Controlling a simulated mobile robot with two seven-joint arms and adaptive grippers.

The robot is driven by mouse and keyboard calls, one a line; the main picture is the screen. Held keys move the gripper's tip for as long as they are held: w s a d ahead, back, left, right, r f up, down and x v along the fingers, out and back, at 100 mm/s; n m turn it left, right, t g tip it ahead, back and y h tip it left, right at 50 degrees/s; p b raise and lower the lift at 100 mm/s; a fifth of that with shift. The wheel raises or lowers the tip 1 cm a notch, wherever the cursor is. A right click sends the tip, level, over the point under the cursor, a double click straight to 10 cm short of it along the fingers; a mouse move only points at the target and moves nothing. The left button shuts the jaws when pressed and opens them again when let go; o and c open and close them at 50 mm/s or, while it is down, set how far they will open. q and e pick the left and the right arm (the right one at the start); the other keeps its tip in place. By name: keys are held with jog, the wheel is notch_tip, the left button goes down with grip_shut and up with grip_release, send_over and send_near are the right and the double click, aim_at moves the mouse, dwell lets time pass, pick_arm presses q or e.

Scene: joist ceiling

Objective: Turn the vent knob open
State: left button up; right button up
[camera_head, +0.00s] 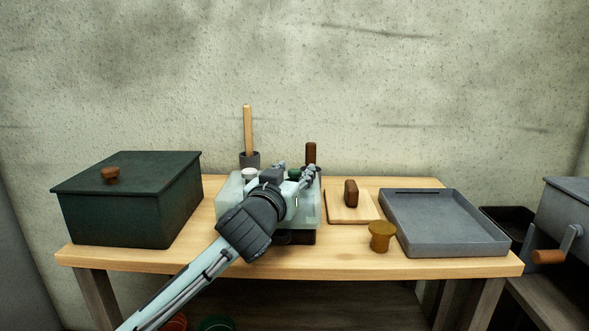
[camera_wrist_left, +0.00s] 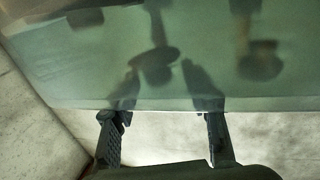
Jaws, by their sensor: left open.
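A translucent pale-green container (camera_head: 230,188) stands in the middle of the wooden table, partly hidden by my left arm. On its top I see a white knob (camera_head: 249,173) at the left and a dark green knob (camera_head: 295,173) at the right; I cannot tell which is the vent knob. My left gripper (camera_head: 295,168) is over the container's top, fingers spread, close to the green knob. In the left wrist view the fingers (camera_wrist_left: 163,115) stand apart with nothing seen between them, before a greenish translucent surface (camera_wrist_left: 80,75) showing dark blurred shapes. Contact cannot be told.
A dark green lidded box (camera_head: 120,205) stands at the left. At the right are a wooden board (camera_head: 340,212) with a brown handle, an ochre knob-shaped piece (camera_head: 381,237) and a grey tray (camera_head: 440,225). A wooden-handled tool in a dark holder (camera_head: 250,160) stands behind the container.

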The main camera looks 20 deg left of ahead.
pick_arm(q)
jog(key=shift+w, duration=0.3)
grip_shut()
